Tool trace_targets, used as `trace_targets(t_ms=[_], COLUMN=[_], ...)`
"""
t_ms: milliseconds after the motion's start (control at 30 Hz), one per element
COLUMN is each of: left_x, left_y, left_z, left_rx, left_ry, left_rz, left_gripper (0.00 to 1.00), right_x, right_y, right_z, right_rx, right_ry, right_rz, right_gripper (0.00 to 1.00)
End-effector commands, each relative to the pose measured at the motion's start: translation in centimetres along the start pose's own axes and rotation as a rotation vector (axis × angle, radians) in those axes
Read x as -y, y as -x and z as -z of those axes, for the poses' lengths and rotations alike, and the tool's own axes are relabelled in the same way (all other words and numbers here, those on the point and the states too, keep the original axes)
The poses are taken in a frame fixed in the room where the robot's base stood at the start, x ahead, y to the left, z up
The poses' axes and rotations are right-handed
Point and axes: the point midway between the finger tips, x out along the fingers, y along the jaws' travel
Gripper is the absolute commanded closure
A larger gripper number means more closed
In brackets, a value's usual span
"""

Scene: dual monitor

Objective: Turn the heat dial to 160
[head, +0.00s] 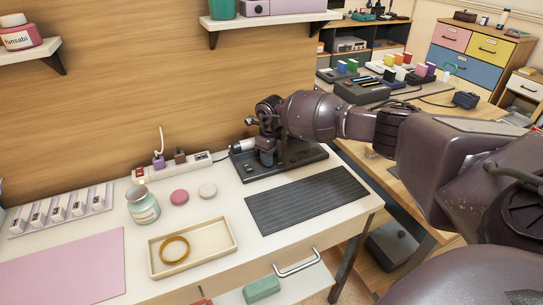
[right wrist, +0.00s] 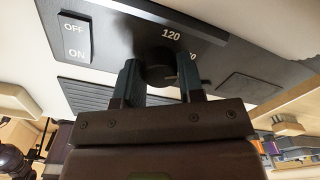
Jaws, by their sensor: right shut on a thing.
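The heat dial (right wrist: 158,66) is a dark round knob on a black control panel (right wrist: 262,62), seen in the right wrist view. My right gripper (head: 266,156) reaches down onto the black device (head: 308,158) at the back right of the white desk. In the right wrist view its two fingers stand on either side of the dial and are shut on it. The label 120 shows just beyond the dial; another label beside it is partly covered. An OFF/ON switch (right wrist: 74,38) sits at the panel's left. The dial is hidden in the head view. My left gripper is out of view.
A dark ribbed mat (head: 306,200) lies in front of the device. A power strip (head: 178,166), a jar (head: 143,205), two round pads and a tray (head: 228,247) holding a yellow ring are to the left. A shelf (head: 268,18) hangs above.

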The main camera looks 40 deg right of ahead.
Motion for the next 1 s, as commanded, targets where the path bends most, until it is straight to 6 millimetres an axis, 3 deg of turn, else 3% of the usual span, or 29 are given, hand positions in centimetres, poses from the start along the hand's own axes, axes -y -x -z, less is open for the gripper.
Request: trace_targets(t_ms=[300, 333, 467, 767, 1000], left_x=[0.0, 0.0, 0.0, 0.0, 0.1], left_y=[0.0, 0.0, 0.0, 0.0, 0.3], left_z=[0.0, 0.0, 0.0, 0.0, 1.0], left_rx=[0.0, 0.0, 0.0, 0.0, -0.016], left_ry=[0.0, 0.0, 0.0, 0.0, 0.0], left_rz=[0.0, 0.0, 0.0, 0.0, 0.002], left_gripper=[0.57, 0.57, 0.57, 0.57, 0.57], right_x=[0.0, 0.0, 0.0, 0.0, 0.0], right_y=[0.0, 0.0, 0.0, 0.1, 2.9], right_z=[0.0, 0.0, 0.0, 0.0, -0.1], right_rx=[-0.001, -0.001, 0.0, 0.0, 0.006], right_ry=[0.0, 0.0, 0.0, 0.001, 0.001], right_rz=[0.0, 0.0, 0.0, 0.0, 0.001], right_gripper=[0.88, 0.6, 0.4, 0.39, 0.39])
